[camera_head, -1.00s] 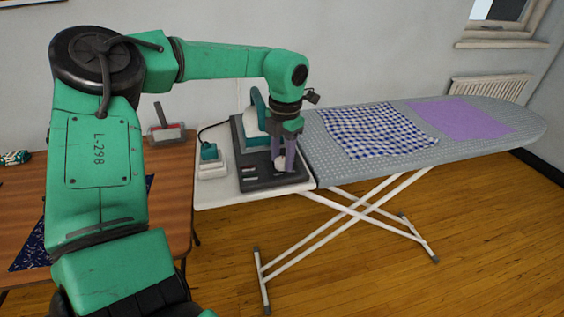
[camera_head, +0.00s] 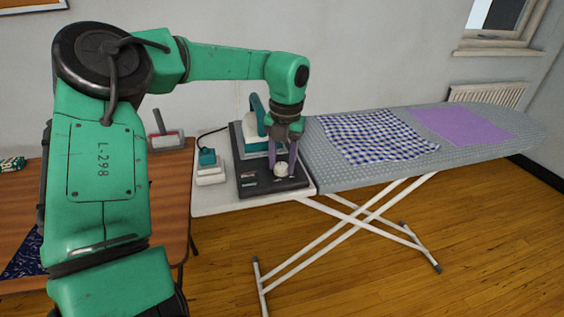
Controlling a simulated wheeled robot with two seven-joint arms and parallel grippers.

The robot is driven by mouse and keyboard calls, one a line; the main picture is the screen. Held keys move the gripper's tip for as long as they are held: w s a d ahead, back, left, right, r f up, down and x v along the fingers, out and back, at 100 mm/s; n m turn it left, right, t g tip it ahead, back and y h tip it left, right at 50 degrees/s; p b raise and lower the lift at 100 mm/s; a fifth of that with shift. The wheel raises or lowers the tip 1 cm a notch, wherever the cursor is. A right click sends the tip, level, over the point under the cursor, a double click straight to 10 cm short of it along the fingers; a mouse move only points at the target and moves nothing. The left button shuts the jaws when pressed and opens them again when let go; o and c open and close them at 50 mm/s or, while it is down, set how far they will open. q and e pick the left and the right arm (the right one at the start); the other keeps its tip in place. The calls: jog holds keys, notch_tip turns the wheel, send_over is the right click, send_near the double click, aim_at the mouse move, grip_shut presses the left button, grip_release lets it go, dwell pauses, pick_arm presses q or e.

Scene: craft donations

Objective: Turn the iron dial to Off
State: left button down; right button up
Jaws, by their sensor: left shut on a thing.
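The iron dial (camera_head: 281,170) is a small round whitish knob on the front of a dark iron base (camera_head: 246,181), which sits on the white end shelf of the ironing board. The teal and white iron (camera_head: 256,112) stands on the base behind my gripper and is partly hidden by it. My left gripper (camera_head: 281,166) points down with its purple fingers on either side of the dial, shut on it. The dial's markings are too small to read. My right gripper is not in view.
A small white and teal box (camera_head: 209,171) stands left of the base on the shelf (camera_head: 215,203). The grey board (camera_head: 330,175) holds a blue checked cloth (camera_head: 372,137) and a purple cloth (camera_head: 463,125). A wooden table (camera_head: 165,215) with a red-and-grey tool (camera_head: 165,140) is at left.

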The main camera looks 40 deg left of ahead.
aim_at(285, 166)
pick_arm(q)
jog(key=shift+w+r, duration=0.15)
jog(key=shift+r, duration=0.05)
jog(key=shift+c, duration=2.1)
grip_release()
jog(key=shift+f, duration=0.1)
notch_tip(285, 166, up, 15)
jog(key=p, duration=0.1)
jog(key=shift+d+f, duration=0.2)
jog(key=shift+d, duration=0.2)
